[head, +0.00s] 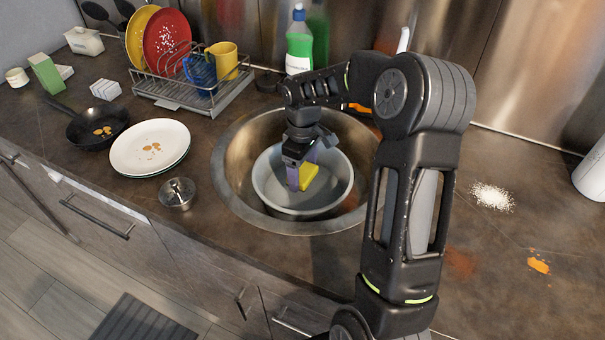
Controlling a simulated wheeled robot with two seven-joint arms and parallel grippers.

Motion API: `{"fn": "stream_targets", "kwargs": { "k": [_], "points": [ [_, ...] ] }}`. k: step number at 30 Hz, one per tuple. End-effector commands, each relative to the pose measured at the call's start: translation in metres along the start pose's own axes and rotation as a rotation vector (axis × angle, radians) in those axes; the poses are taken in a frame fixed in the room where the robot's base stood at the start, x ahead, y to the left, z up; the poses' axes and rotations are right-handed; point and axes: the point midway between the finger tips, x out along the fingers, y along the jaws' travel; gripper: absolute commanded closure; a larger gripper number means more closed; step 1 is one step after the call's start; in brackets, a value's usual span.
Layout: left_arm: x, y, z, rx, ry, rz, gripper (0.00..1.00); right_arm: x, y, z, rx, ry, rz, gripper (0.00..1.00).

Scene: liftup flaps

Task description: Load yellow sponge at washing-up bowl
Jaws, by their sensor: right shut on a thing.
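A yellow sponge (309,174) is inside the grey washing-up bowl (340,199), which sits in the round metal sink. My right gripper (300,181) reaches down into the bowl and is shut on the sponge. The fingers cover the sponge's left part. I cannot tell whether the sponge touches the bowl's floor. My left gripper does not show.
White plates (150,147) with crumbs, a black pan (98,126) and a small metal pot (178,193) stand left of the sink (228,180). A dish rack (190,92) and a green bottle (299,45) are behind. White powder (491,196) and an orange spill (538,265) lie right.

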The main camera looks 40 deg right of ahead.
Motion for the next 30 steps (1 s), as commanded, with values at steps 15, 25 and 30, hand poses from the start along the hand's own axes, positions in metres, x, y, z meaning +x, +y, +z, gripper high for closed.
{"fn": "stream_targets", "kwargs": {
  "k": [15, 25, 30],
  "points": [
    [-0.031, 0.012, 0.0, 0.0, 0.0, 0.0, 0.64, -0.044, 0.0, 0.0, 0.0, 0.001, 0.0, 0.61],
    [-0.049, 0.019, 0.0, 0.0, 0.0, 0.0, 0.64, -0.069, 0.0, 0.0, 0.0, 0.001, 0.0, 0.61],
    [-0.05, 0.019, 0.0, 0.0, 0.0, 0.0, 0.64, -0.071, 0.0, 0.0, 0.0, 0.001, 0.0, 0.61]
  ]
}}
